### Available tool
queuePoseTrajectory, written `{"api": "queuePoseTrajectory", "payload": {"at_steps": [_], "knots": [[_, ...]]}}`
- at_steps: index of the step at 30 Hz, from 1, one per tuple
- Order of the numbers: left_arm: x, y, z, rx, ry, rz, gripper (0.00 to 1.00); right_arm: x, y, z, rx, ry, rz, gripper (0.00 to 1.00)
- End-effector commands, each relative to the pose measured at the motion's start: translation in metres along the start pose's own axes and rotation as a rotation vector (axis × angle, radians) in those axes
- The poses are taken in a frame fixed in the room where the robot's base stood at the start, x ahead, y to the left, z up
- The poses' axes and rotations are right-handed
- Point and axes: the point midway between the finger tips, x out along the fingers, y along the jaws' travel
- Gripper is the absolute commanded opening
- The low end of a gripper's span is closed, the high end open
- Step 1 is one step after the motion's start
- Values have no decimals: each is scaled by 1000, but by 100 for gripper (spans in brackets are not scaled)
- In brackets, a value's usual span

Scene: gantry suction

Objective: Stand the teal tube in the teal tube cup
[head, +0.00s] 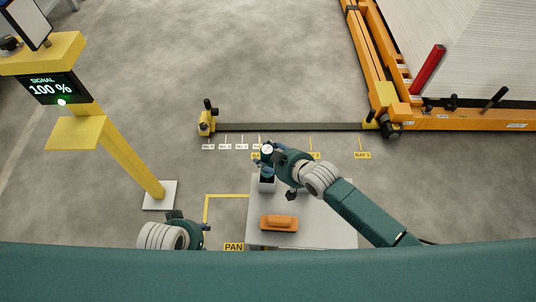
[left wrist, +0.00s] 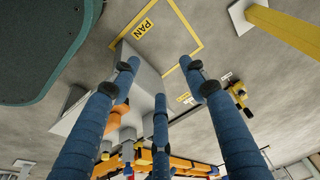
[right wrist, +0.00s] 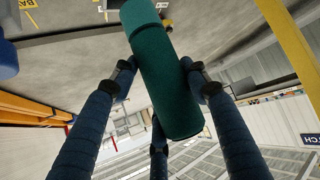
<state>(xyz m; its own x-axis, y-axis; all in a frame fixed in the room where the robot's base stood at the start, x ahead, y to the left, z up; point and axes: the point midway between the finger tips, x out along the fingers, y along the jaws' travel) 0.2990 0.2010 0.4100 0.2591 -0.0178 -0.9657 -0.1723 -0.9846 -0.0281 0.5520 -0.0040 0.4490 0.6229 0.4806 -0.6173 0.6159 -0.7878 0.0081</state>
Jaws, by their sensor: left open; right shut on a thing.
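The teal tube (right wrist: 165,75) lies between the fingers of my right gripper (right wrist: 158,85), which is shut on it. It runs tilted from the top of the right wrist view to its middle. In the head view my right gripper (head: 267,162) is over the left back part of a pale table (head: 325,228); the tube is hard to make out there. A small grey holder with a dark front (head: 267,186) stands just below the gripper in the picture; I cannot tell whether it is the teal tube cup. My left gripper (head: 187,222) is open and empty, left of the table.
An orange block (head: 279,223) lies at the table's front, and a small dark object (head: 291,194) is behind it. A yellow post (head: 130,150) stands at left. A dark rail (head: 290,127) and an orange gantry frame (head: 450,124) lie beyond. The floor between is mostly clear.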

Motion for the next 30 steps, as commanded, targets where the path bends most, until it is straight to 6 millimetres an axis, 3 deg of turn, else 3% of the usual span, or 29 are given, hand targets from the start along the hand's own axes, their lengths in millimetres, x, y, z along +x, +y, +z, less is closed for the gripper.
{"api": "queuePoseTrajectory", "payload": {"at_steps": [30], "knots": [[-24,0,-2,-2,10,-1,45,7,0,6,0,5,0,0]]}}
